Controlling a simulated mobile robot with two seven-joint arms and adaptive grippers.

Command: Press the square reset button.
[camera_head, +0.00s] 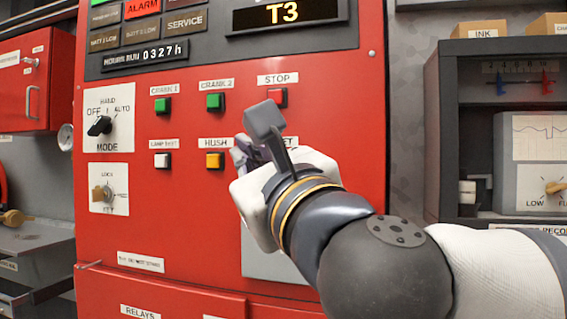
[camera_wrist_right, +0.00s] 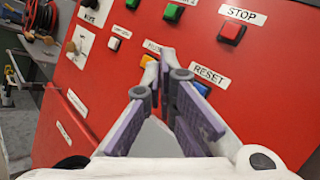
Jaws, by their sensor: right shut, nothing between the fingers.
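In the right wrist view a blue square button (camera_wrist_right: 202,88) sits under the RESET label (camera_wrist_right: 209,75) on the red panel, partly hidden by a finger. My right gripper (camera_wrist_right: 165,62) is shut and empty, its tips in front of the panel, left of the blue button and close to the yellow button (camera_wrist_right: 147,60) in that picture. In the head view my right gripper (camera_head: 246,150) and wrist cover the reset button; only the end of its label shows. I cannot tell whether the tips touch the panel. My left gripper is not in view.
The red stop button (camera_head: 278,97) is above the reset spot. The yellow HUSH button (camera_head: 215,160), green crank buttons (camera_head: 215,102) and white lamp test button (camera_head: 162,160) are to the left. The mode knob (camera_head: 100,125) is further left. A dark shelf (camera_head: 447,130) stands right.

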